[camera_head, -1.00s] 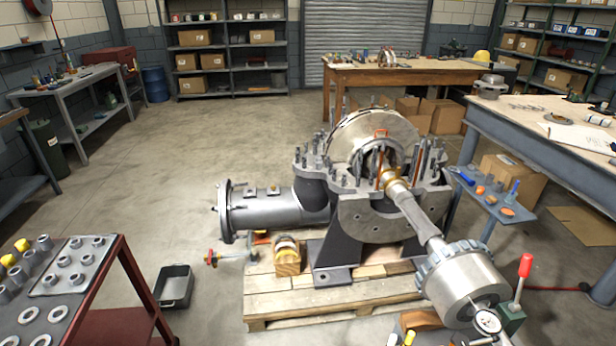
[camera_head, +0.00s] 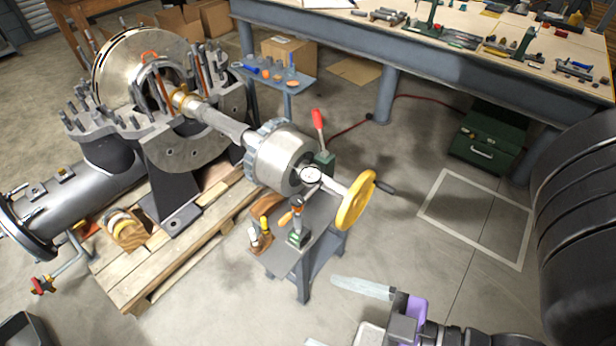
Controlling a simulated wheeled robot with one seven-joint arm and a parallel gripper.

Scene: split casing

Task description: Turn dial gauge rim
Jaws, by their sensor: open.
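The dial gauge (camera_head: 311,175) has a round white face with a dark rim. It sits in front of the end of the large silver cylinder (camera_head: 283,160) on the shaft, above a small grey stand (camera_head: 319,235). The needle and marks are too small to read. My gripper (camera_head: 322,311) is at the bottom of the view, nearer to me than the stand and well apart from the gauge. It is open, with nothing seen between its pale fingers. The lower finger is partly cut off by the picture's edge.
A yellow handwheel (camera_head: 356,200) and a red-knobbed lever (camera_head: 318,125) flank the gauge closely. Small tools (camera_head: 262,232) stand at the stand's left. The split casing (camera_head: 190,140) rests on a wooden pallet (camera_head: 165,262). Floor right of the stand is clear.

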